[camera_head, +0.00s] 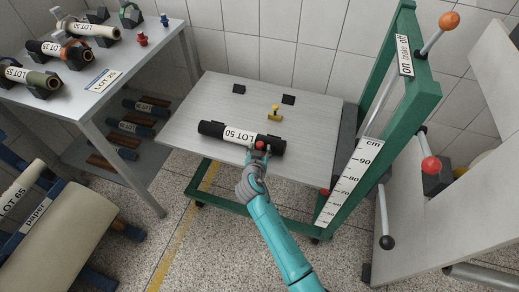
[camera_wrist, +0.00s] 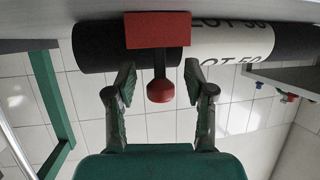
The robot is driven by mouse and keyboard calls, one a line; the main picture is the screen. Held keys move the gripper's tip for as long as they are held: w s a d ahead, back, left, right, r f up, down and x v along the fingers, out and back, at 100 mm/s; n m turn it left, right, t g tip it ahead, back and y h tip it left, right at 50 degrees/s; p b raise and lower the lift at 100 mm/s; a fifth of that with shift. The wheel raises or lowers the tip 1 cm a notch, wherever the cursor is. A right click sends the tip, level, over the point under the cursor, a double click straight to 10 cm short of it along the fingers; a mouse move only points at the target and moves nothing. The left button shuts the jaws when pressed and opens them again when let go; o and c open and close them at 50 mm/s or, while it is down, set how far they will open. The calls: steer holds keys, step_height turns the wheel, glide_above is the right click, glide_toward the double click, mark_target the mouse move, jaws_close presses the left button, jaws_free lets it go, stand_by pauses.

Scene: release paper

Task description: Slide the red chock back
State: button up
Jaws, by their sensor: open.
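The red chock (camera_head: 260,145) is at the near side of the roll marked LOT 50 (camera_head: 213,129), on the grey cart top (camera_head: 320,160). In the wrist view, the red chock (camera_wrist: 158,30) is a block with a stem and a round knob, in front of the black part of the roll (camera_wrist: 95,45). My gripper (camera_head: 257,158) reaches in from the near side. In the wrist view my gripper (camera_wrist: 159,75) is open, with one finger on each side of the knob and gaps showing. The gripper partly hides the chock in the head view.
A yellow chock (camera_head: 274,112) and two black blocks (camera_head: 239,88) (camera_head: 289,99) are behind the roll. A green frame (camera_head: 425,85) with a cm scale (camera_head: 350,180) and levers stands at the right. A table (camera_head: 140,55) with other rolls stands at the left.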

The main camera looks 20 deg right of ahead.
steer(key=shift+w, duration=0.1)
jaws_close()
steer(key=s+a, duration=0.1)
steer(key=s, duration=0.1)
steer(key=s+a, duration=0.2)
steer(key=shift+s+a, duration=0.1)
steer(key=shift+s, duration=0.1)
jaws_free()
steer(key=shift+r, duration=0.15)
